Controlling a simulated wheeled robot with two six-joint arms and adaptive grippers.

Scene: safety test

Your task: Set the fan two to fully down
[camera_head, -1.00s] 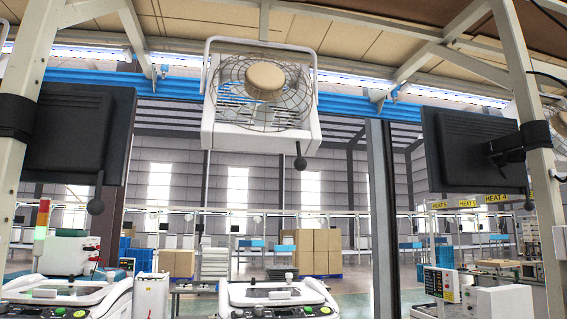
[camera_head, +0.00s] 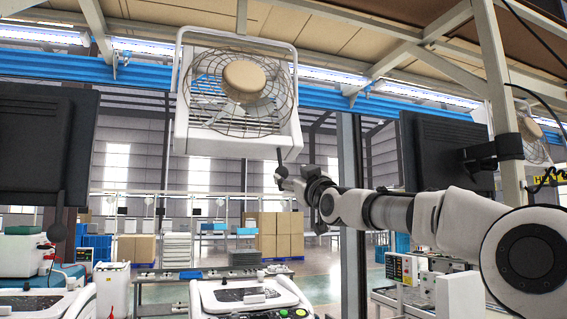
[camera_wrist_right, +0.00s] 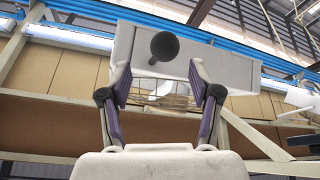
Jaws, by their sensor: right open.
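A white box fan (camera_head: 240,95) with a round wire cage and beige hub hangs from the blue rail in the head view. A short dark lever (camera_head: 279,154) hangs from its lower right corner. My right gripper (camera_head: 281,174) is at the lever's lower end, partly hiding it. In the right wrist view the lever's dark ball knob (camera_wrist_right: 164,46) shows end-on, in line with the gap between the spread fingers of my right gripper (camera_wrist_right: 160,78). Neither finger visibly touches it. No label shows which fan is number two. My left gripper is out of view.
Another fan (camera_head: 534,135) hangs at the right behind a beige post (camera_head: 499,95). Dark panels hang at left (camera_head: 40,145) and right (camera_head: 445,150). A white machine (camera_head: 245,296) stands below the fan. The air directly under the fan looks clear left of my arm.

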